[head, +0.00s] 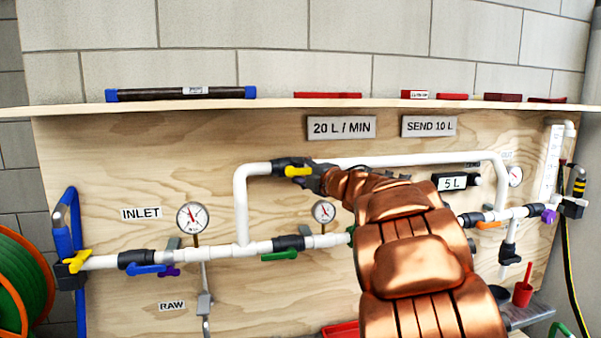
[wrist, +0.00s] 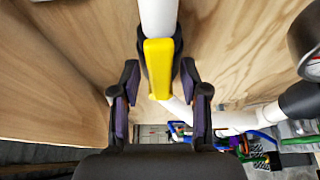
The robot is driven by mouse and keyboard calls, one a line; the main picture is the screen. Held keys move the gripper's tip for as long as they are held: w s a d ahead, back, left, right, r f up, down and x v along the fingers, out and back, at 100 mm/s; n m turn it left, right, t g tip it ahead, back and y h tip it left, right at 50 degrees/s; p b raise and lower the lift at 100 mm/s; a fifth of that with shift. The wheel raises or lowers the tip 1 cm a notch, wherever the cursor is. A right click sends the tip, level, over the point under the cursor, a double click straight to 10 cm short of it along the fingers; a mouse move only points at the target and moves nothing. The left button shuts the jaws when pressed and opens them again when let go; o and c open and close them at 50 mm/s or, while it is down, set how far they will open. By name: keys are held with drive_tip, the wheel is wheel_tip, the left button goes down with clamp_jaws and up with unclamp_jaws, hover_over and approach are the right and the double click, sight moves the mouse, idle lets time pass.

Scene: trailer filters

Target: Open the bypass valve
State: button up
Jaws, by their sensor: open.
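The valve on the raised white pipe loop has a black body (head: 285,162) and a yellow handle (head: 297,171); I take it as the bypass valve, though I read no such label. In the wrist view the yellow handle (wrist: 158,68) appears to lie along the white pipe (wrist: 158,16), with the black body behind it. My gripper (head: 312,177) is at the handle's right end in the head view. In the wrist view its open fingers (wrist: 160,88) stand on either side of the handle's lower end, with visible gaps. My copper-coloured arm hides part of the panel.
The lower pipe carries blue (head: 147,269), green (head: 280,255) and orange (head: 488,225) handles. Another yellow handle (head: 77,261) is at the inlet. Gauges (head: 193,218) and (head: 323,212) stand below the loop. A shelf (head: 300,102) overhangs the panel.

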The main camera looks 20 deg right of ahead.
drive_tip(key=shift+s, duration=0.1)
drive_tip(key=v, duration=1.1)
drive_tip(key=shift+s, duration=0.4)
drive_tip(key=shift+d+r, duration=0.1)
drive_tip(key=shift+d, duration=0.1)
drive_tip(key=s+d+f+m+g+h, duration=0.35)
drive_tip(key=d+m+h, duration=0.25)
drive_tip(key=m+h, duration=0.55)
drive_tip(key=s+a+f+m+g+y+p, duration=0.1)
drive_tip(key=s+a+f+m+g, duration=0.1)
drive_tip(key=s+f+m+g, duration=0.5)
drive_tip(key=s+a+f+g+y, duration=0.2)
drive_tip(key=s+a+f, duration=0.4)
drive_tip(key=s, duration=0.4)
drive_tip(key=s+a+f+m+g+y, duration=0.1)
drive_tip(key=s+a+f+g+y, duration=0.1)
drive_tip(key=s+a+f+g, duration=0.2)
drive_tip(key=s+a+f+m+g+y+p, duration=0.1)
drive_tip(key=s+a+f+g+y, duration=0.1)
drive_tip(key=s+a+f, duration=0.6)
drive_tip(key=s+a+g, duration=0.1)
drive_tip(key=s+a, duration=0.3)
drive_tip(key=s, duration=0.4)
drive_tip(key=shift+f, duration=0.4)
